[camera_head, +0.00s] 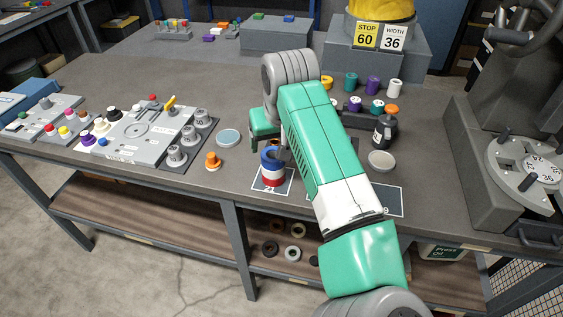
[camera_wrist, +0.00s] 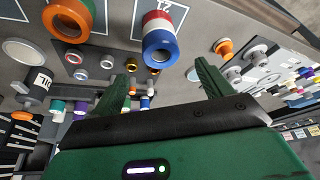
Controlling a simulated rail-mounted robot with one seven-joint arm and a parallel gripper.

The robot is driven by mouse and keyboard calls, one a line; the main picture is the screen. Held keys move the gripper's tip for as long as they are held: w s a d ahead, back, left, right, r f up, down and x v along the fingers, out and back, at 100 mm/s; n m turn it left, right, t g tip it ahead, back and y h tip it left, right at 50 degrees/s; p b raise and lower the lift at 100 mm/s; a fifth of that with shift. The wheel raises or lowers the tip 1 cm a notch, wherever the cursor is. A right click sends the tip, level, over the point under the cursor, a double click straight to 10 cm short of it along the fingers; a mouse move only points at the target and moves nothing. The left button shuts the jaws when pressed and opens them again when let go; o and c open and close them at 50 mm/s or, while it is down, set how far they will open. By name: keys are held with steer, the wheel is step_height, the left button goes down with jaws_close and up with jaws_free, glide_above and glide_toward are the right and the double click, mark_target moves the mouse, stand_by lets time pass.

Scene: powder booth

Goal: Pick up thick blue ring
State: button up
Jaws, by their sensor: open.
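The thick blue ring (camera_head: 270,158) sits on top of a stack, above a white ring (camera_head: 271,171) and a red ring (camera_head: 273,181), on a dark white-edged mat (camera_head: 286,186). The ring is not between the fingers. In the head view my arm hides much of the gripper, and I cannot tell its exact gap to the stack.
A small orange piece (camera_head: 213,161) and a pale round dish (camera_head: 229,137) lie left of the stack. A dark bottle (camera_head: 384,132) and another dish (camera_head: 381,161) stand right of my arm. A second ring stack (camera_wrist: 70,18) shows in the wrist view. A grey fixture (camera_head: 140,130) is farther left.

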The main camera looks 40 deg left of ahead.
mark_target(274, 153)
steer(key=b+x, duration=0.1)
steer(key=x, duration=0.2)
steer(key=b+x, duration=0.1)
steer(key=shift+s+d+f+b, duration=0.1)
steer(key=shift+s+f+b, duration=0.15)
steer(key=shift+f, duration=0.25)
steer(key=shift+w+a+f, duration=0.2)
steer(key=shift+a+f, duration=0.05)
steer(key=shift+f, duration=0.15)
steer(key=c, duration=1.2)
step_height(274, 153, up, 4)
steer(key=p, duration=0.3)
steer(key=s+d+p, duration=0.1)
steer(key=s+d, duration=0.1)
steer(key=s, duration=0.2)
steer(key=s+d+p, duration=0.1)
steer(key=s+d, duration=0.2)
steer(key=s, duration=0.2)
steer(key=s+d+r, duration=0.1)
steer(key=s+d, duration=0.2)
steer(key=s, duration=0.1)
steer(key=shift+s+d+p, duration=0.2)
steer(key=shift+s+p, duration=0.15)
steer(key=shift+p, duration=0.05)
